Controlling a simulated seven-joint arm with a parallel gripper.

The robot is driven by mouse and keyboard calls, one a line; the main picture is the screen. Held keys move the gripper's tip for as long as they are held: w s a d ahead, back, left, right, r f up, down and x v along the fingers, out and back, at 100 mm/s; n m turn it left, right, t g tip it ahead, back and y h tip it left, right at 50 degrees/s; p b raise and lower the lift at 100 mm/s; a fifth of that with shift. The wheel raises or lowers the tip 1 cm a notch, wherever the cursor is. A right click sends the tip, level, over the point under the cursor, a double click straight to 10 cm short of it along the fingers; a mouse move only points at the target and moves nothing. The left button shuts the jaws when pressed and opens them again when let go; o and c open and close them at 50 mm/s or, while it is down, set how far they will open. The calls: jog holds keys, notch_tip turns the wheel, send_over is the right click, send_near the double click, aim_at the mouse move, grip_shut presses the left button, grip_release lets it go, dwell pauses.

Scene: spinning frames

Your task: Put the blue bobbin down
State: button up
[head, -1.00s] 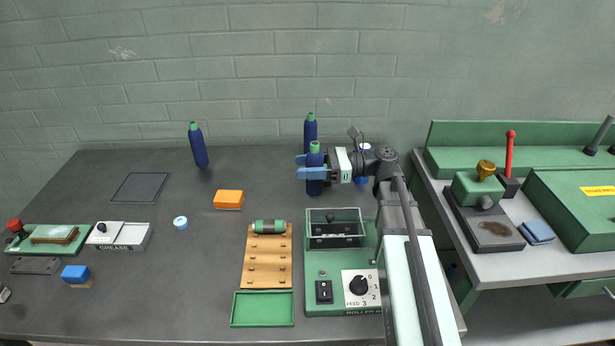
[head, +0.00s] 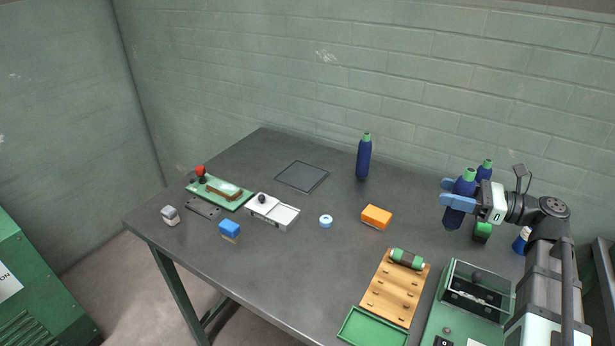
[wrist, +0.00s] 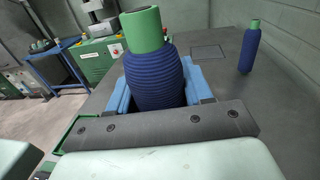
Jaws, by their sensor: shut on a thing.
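My gripper (head: 455,197) is shut on a blue bobbin (head: 463,204) with a green top, one blue finger on either side of it. The bobbin is nearly upright. I cannot tell whether its base touches the table. In the wrist view the same bobbin (wrist: 155,82) fills the middle, between the blue fingers; its lower end is hidden by the gripper. A second blue bobbin (head: 364,159) stands upright on the table to the left, also in the wrist view (wrist: 250,50). A third blue bobbin (head: 485,171) shows just behind the held one, mostly hidden.
A dark square mat (head: 302,176) lies bare on the table. An orange block (head: 376,216), a small blue-and-white round thing (head: 326,221) and a wooden rack (head: 388,298) with a green roller (head: 407,259) are nearer. A green machine (head: 448,322) stands at the right. The table between mat and orange block is mostly clear.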

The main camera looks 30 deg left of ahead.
jog(key=s+a+n+g+h, duration=0.1)
jog(key=s+a+n+g, duration=0.15)
jog(key=a, duration=1.45)
jog(key=s+a+n+g+h, duration=0.2)
jog(key=a+g, duration=0.2)
jog(key=a, duration=1.2)
jog(key=w+a+m+t+y, duration=0.1)
jog(key=w+a, duration=0.4)
jog(key=a, duration=0.4)
jog(key=w+a+m+t+y, duration=0.1)
jog(key=w+a+m+t, duration=0.1)
jog(key=w+m+t, duration=0.3)
jog(key=w+a+t+y, duration=0.1)
jog(key=w+a+t, duration=0.15)
jog(key=w, duration=0.45)
notch_tip(320, 180, down, 9)
jog(key=shift+d+f+t, duration=0.15)
jog(key=shift+d+t, duration=0.15)
jog(key=shift+d, duration=0.1)
jog(key=shift+f, duration=0.15)
jog(key=o, duration=1.1)
jog(key=shift+d, duration=3.8)
